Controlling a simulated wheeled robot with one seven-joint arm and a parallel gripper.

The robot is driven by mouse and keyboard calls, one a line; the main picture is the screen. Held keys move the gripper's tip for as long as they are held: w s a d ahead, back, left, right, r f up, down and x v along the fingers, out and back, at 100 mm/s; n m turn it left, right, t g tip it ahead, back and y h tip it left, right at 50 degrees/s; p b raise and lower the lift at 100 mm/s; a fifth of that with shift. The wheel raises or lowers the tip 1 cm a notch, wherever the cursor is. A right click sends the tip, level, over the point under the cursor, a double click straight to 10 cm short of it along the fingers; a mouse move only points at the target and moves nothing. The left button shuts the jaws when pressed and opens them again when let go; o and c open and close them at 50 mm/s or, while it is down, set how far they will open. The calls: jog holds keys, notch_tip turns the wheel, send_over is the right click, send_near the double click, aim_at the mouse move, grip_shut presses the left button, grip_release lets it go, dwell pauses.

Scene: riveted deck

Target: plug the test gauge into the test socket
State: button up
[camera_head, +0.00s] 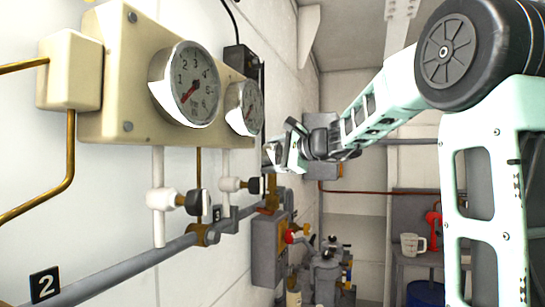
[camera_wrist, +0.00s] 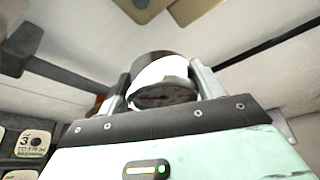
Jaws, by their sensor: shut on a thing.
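My gripper (camera_head: 284,152) is raised beside the left wall, just right of the fixed gauge board. In the wrist view, my gripper (camera_wrist: 165,80) has its two fingers on either side of the test gauge (camera_wrist: 162,82), a round gauge with a dark and bright rim and a pale dial, and is shut on it. In the head view the gauge is small and mostly hidden by the gripper. A brass fitting (camera_head: 271,194) sits on the wall pipework below the gripper; I cannot tell whether it is the test socket. The gauge's stem is hidden.
A cream board (camera_head: 112,75) carries two fixed gauges (camera_head: 190,84) (camera_head: 243,108). Valves with black knobs (camera_head: 197,202) and a grey pipe (camera_head: 130,264) run below. A grey box (camera_head: 268,248) with a red knob stands low ahead. A mug (camera_head: 411,244) is on the back bench.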

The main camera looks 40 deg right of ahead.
jog(key=shift+f+b, duration=0.55)
jog(key=shift+b, duration=0.05)
jog(key=o, duration=1.2)
jog(key=shift+s, duration=0.1)
